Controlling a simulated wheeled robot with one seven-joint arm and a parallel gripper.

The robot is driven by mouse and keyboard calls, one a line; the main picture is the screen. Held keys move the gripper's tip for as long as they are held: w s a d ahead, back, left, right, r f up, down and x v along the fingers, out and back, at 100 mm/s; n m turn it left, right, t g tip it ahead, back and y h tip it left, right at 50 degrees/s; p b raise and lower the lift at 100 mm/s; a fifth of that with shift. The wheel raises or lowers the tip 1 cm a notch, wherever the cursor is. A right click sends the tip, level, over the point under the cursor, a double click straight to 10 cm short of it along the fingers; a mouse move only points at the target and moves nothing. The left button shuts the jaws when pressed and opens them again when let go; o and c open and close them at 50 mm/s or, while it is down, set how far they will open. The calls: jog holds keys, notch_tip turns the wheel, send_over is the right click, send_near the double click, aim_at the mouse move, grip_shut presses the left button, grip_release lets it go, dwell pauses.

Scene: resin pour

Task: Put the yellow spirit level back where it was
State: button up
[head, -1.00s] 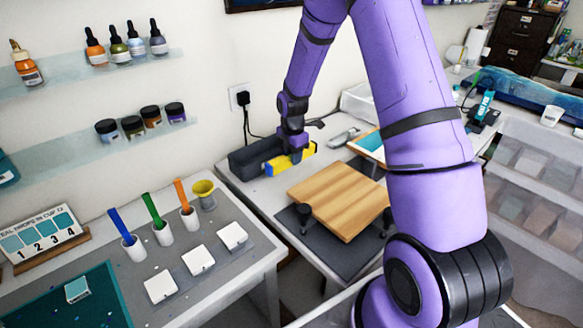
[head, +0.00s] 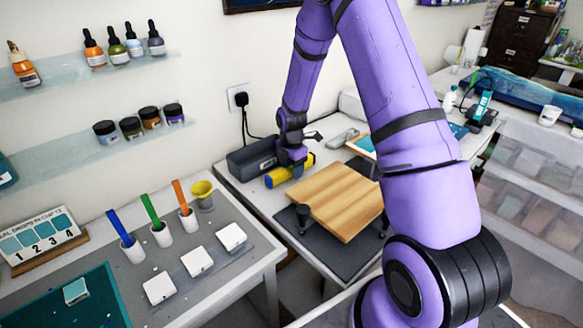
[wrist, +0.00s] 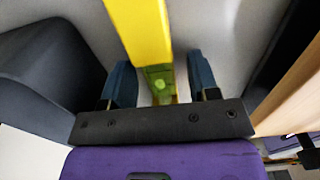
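The yellow spirit level (head: 279,178) lies on the grey table between the dark grey bin and the wooden board in the head view. In the wrist view the level (wrist: 142,30) runs from the top edge down between my fingers, with a green vial near its lower part. My gripper (head: 291,166) is down at the level. In the wrist view my gripper (wrist: 162,85) has its two blue-grey fingers apart, one on each side of the level, with a clear gap on the right side. The level's far end is partly hidden by my gripper in the head view.
The dark grey bin (head: 245,162) stands just behind and left of the level. The wooden board (head: 335,200), on black supports over a dark mat (head: 330,250), is close on the right. A plug and cable (head: 242,100) are on the wall behind.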

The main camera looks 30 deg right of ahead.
jog(key=s+a+r+m+t, duration=0.1)
jog(key=s+r+m, duration=0.15)
jog(key=r, duration=0.95)
jog(key=s+a+r+m, duration=0.2)
jog(key=s+r, duration=0.1)
jog(key=r, duration=0.9)
jog(key=s+a+r+m+t, duration=0.1)
jog(key=s+a+r+m, duration=0.1)
jog(key=s+r+m, duration=0.3)
jog(key=s+a+r+m+t, duration=0.1)
jog(key=s+r+m, duration=0.3)
jog(key=s, duration=0.9)
jog(key=s+a+r+m+t, duration=0.2)
jog(key=s+r+m, duration=0.3)
jog(key=s, duration=0.5)
jog(key=shift+a+r+m, duration=0.3)
jog(key=shift+m, duration=0.55)
